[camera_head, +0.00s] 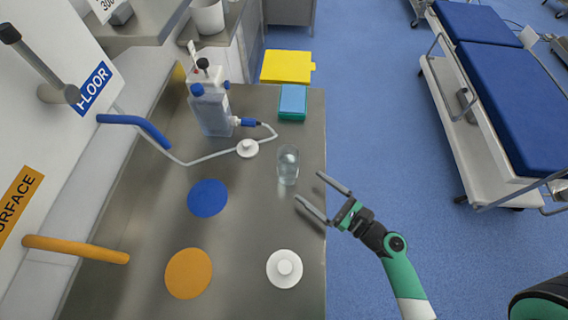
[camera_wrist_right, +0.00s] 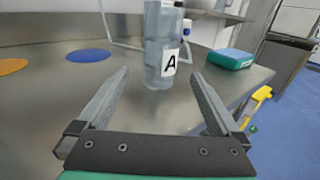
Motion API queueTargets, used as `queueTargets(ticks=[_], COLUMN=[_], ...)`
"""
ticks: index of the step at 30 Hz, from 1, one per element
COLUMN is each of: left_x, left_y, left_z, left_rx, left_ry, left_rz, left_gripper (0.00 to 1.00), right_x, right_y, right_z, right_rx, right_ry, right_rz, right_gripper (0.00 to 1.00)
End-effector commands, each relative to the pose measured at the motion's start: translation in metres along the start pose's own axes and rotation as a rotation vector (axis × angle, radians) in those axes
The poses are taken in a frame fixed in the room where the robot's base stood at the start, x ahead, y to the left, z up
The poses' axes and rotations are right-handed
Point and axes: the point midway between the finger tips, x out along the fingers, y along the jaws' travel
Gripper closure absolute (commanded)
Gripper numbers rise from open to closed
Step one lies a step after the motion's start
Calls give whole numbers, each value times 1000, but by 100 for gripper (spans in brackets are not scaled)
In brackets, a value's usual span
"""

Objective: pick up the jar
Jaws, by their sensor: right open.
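The jar (camera_head: 288,165) is clear glass and stands upright near the right edge of the steel table in the head view. In the right wrist view the jar (camera_wrist_right: 160,45) bears a white label with a black letter A. Its top is cut off by the frame edge there. My right gripper (camera_head: 309,187) is open and empty, just right of and nearer than the jar, at the table edge. In the right wrist view the open fingers (camera_wrist_right: 160,74) point toward the jar, which stands beyond the fingertips and between their lines. My left gripper is in neither view.
A blue-capped bottle (camera_head: 211,110) with a tube stands behind left. A teal box (camera_head: 292,102) and yellow tray (camera_head: 287,67) lie behind the jar.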

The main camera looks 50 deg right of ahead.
Motion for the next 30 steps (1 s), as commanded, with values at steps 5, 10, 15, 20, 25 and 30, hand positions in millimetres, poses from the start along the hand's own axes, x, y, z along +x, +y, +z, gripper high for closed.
queueTargets(ticks=[5, 10, 15, 20, 25, 30], left_x=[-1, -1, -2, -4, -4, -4], left_y=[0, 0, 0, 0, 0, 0], left_z=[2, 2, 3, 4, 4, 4], left_rx=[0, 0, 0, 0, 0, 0], left_ry=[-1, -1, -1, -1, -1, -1], left_rz=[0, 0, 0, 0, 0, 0], left_gripper=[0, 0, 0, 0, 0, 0], right_x=[35, 46, 60, 88, 98, 98], right_y=[1, 0, 1, 0, 0, -1], right_z=[0, 0, 0, 0, 0, 0], right_rx=[-3, -1, -4, -4, -2, -2], right_ry=[-2, -1, -3, -3, -1, -1], right_rz=[6, 1, 5, 4, 1, 1], right_gripper=[0, 0, 0, 0, 0, 4])
